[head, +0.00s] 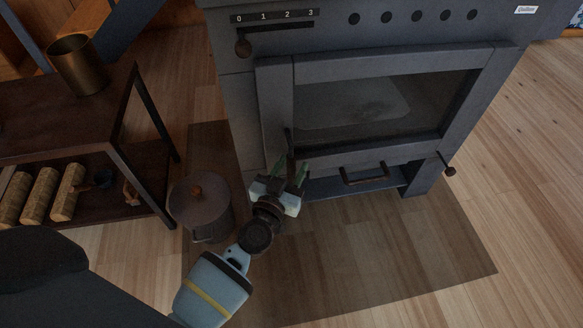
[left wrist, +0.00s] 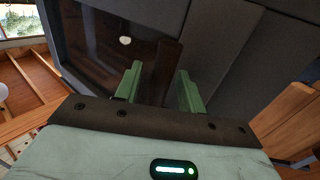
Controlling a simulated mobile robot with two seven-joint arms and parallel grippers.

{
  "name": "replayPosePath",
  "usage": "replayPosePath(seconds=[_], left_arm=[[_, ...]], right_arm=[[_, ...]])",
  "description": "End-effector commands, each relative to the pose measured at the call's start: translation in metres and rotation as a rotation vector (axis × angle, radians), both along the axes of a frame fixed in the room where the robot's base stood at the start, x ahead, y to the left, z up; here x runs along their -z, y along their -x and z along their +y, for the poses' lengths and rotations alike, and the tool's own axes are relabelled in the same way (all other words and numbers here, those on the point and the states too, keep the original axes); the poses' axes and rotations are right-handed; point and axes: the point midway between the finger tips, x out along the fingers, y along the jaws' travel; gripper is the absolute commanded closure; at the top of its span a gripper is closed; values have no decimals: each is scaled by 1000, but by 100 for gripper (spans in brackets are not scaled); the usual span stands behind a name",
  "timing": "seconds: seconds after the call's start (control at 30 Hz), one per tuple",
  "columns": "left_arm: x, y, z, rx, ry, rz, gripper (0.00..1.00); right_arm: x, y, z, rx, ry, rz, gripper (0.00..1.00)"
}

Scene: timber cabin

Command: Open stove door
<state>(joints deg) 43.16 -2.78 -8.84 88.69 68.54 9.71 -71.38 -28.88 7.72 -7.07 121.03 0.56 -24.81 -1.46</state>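The grey stove (head: 233,110) stands at the top of the head view, with its glass-fronted door (head: 390,64) seemingly shut. A dark upright door handle (head: 289,140) is at the door's lower left; it also shows as a brown bar in the left wrist view (left wrist: 168,62). My left gripper (head: 288,174) is at the handle's lower end. In the left wrist view its green fingers (left wrist: 157,75) are apart, with the handle between them and gaps on both sides. Whether a finger touches the handle is unclear. My right gripper is not in view.
A lidded pot (head: 201,212) stands on the floor just left of my left gripper. A dark shelf table (head: 60,128) with a brass pot (head: 77,65) and logs (head: 40,195) is at the left. A lower drawer handle (head: 364,177) sits under the door. Floor at the right is clear.

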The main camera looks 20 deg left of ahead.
Motion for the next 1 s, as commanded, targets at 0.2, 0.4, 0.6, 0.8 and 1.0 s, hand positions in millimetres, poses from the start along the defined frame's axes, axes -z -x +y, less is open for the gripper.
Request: replayPosePath(seconds=[0.2,0.4,0.6,0.8,1.0], left_arm=[[-1,-1,0,0,0,0,60],[0,-1,0,0,0,0,80],[0,-1,0,0,0,0,100],[0,-1,0,1,-1,0,100],[-3,5,1,1,-17,11,100]], right_arm=[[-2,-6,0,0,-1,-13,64],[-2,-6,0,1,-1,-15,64],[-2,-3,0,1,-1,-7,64],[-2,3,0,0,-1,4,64],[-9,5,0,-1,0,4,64]])
